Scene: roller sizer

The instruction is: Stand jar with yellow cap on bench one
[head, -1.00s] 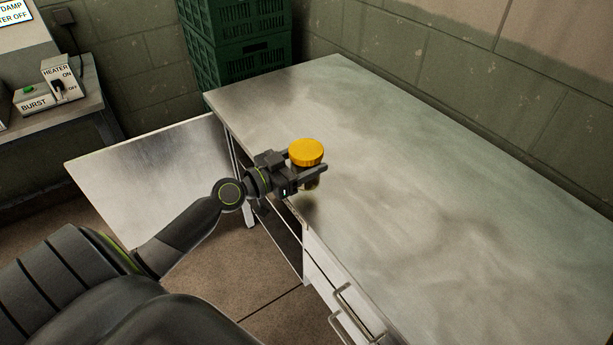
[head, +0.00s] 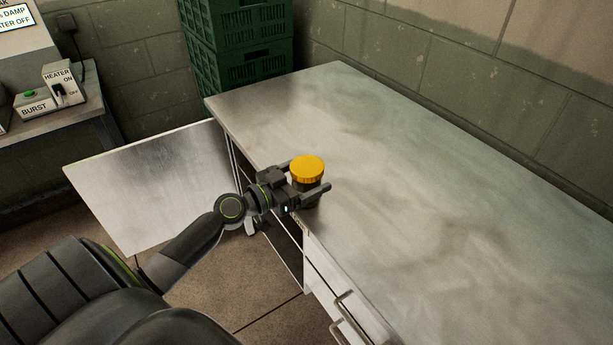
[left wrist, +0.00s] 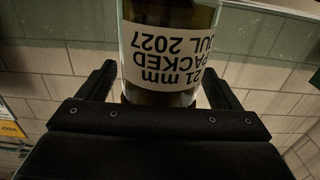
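The jar with the yellow cap (head: 307,169) is upright at the left edge of the large metal bench (head: 400,190), its base seemingly on the top. My left gripper (head: 308,177) has one finger on each side of the dark jar body, below the cap. In the left wrist view, the jar's white label (left wrist: 165,57) is upside down between the fingers, with a thin gap beside the left one. The fingers look open around the jar, and the gripper hides part of its base. My right gripper is not in view.
A table with a heater switch box (head: 62,85) is at the far left. The bench top beyond the jar is clear. Drawers (head: 330,285) are under its front.

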